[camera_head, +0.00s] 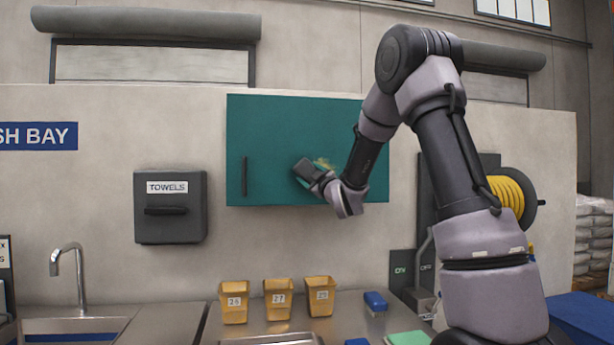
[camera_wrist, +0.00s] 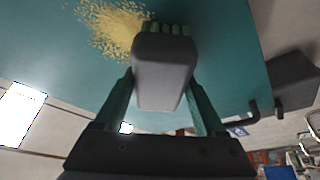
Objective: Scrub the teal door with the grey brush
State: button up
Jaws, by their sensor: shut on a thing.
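The teal door (camera_head: 275,130) is a flat panel on the wall with a dark upright handle (camera_head: 244,177) at its left; it fills the upper part of the wrist view (camera_wrist: 232,60). A speckled yellow patch (camera_head: 323,162) marks the door, and it also shows in the wrist view (camera_wrist: 112,24). My gripper (camera_head: 310,178) is shut on the grey brush (camera_wrist: 164,72), between two teal fingers. The brush's greenish bristles point at the door, beside the patch's edge. I cannot tell for sure whether they touch. My gripper partly hides the patch in the head view.
A dark towel box (camera_head: 171,208) hangs left of the door. Several yellow numbered cups (camera_head: 278,299) and a blue-topped item (camera_head: 375,302) stand on the counter below. A sink tap (camera_head: 70,265) is at left; a yellow hose reel (camera_head: 507,195) is at right.

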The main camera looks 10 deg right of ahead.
jog(key=shift+s+d, duration=0.1)
jog(key=shift+d, duration=1.55)
jog(key=shift+w+d, duration=0.2)
jog(key=shift+d, duration=3.8)
jog(key=shift+a, duration=0.2)
jog(key=shift+c, duration=0.6)
jog(key=shift+a, duration=5.9)
jog(key=shift+d+r, duration=0.1)
jog(key=shift+r, duration=1.25)
jog(key=shift+d+f, duration=0.1)
jog(key=shift+d, duration=5.95)
jog(key=shift+a, duration=6.1)
